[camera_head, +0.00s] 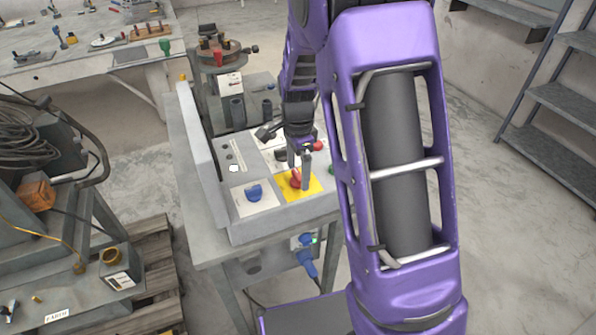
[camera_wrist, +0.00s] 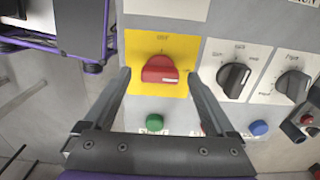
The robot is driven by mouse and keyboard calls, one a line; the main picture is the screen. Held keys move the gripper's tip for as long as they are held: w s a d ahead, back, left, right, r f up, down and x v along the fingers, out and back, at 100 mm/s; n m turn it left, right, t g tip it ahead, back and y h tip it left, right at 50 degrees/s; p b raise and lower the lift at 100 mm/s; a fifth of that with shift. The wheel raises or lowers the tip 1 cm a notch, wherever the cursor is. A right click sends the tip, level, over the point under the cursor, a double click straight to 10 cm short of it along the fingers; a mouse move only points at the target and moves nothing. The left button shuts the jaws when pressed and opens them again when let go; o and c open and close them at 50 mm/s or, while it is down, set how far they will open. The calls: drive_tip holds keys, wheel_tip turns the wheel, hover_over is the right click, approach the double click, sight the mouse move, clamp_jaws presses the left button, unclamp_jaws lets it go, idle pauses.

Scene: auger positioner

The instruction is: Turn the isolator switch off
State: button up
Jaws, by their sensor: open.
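The isolator switch is a red rotary knob (camera_head: 296,181) on a yellow plate (camera_head: 313,187) near the front edge of the sloped grey control panel. In the wrist view the red knob (camera_wrist: 160,69) lies with its grip bar across the picture, on the yellow plate (camera_wrist: 137,44). Small lettering on the plate is too blurred to read surely. My gripper (camera_head: 299,171) is over the panel at the knob. In the wrist view my gripper (camera_wrist: 159,75) is open, one finger on each side of the knob. Gaps show between the fingers and the knob; contact is not visible.
A blue knob (camera_head: 254,193) on a white plate sits left of the yellow plate. The wrist view shows two black knobs (camera_wrist: 234,77) (camera_wrist: 292,86), a green button (camera_wrist: 155,122) and a blue button (camera_wrist: 258,128). A blue plug (camera_head: 306,258) hangs below the panel.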

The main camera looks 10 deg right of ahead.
drive_tip(key=shift+f, duration=0.25)
drive_tip(key=c, duration=1.4)
drive_tip(key=shift+o, duration=0.2)
